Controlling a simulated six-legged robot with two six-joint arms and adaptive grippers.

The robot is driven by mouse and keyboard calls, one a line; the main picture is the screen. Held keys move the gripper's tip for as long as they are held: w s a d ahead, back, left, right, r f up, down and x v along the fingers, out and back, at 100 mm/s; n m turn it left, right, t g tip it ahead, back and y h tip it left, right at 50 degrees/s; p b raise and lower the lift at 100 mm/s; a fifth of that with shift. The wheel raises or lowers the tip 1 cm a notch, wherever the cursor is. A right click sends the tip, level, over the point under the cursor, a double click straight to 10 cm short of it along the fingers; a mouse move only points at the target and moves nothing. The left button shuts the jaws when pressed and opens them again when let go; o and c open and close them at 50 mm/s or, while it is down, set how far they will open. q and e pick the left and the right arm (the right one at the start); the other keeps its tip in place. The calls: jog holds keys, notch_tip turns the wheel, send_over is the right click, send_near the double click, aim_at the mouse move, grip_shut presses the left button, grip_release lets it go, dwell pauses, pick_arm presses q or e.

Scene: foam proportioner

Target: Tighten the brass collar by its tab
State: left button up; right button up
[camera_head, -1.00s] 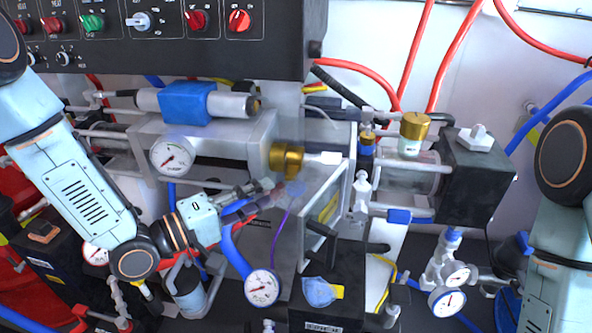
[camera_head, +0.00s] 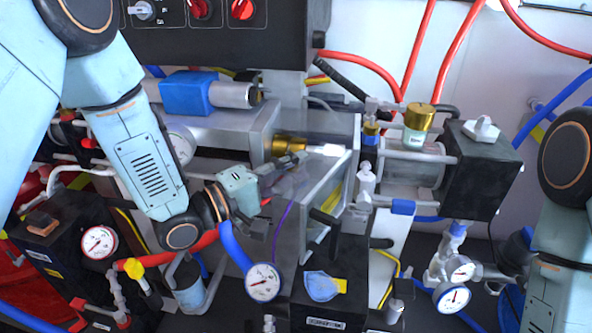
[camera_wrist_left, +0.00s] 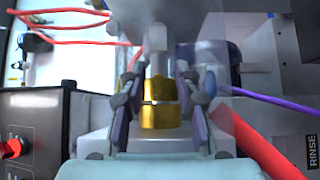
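The brass collar (camera_head: 290,145) sits on the grey housing in the middle of the head view, with a pale tab (camera_head: 327,150) pointing right. In the left wrist view the collar (camera_wrist_left: 160,112) is a gold ring, with the pale tab (camera_wrist_left: 155,45) beyond it. My left gripper (camera_head: 293,172) is just below the collar in the head view. In the wrist view its open fingers (camera_wrist_left: 158,80) stand on either side of the collar and tab, with gaps to both. Contact is not visible. My right gripper is out of view.
A blue-sleeved cylinder (camera_head: 187,92) lies above left of the collar. A clear panel (camera_head: 325,190) stands to its right. A purple line (camera_head: 281,222), a blue hose (camera_head: 236,248) and a pressure gauge (camera_head: 262,282) are below. A second brass cap (camera_head: 418,116) sits farther right.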

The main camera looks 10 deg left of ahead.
pick_arm(q)
jog(key=shift+w+d, duration=0.15)
jog(key=shift+w, duration=0.1)
jog(key=shift+s+r, duration=0.15)
jog(key=shift+s, duration=0.05)
jog(key=shift+w, duration=0.2)
jog(key=c, duration=0.3)
jog(key=shift+s, duration=0.1)
grip_shut()
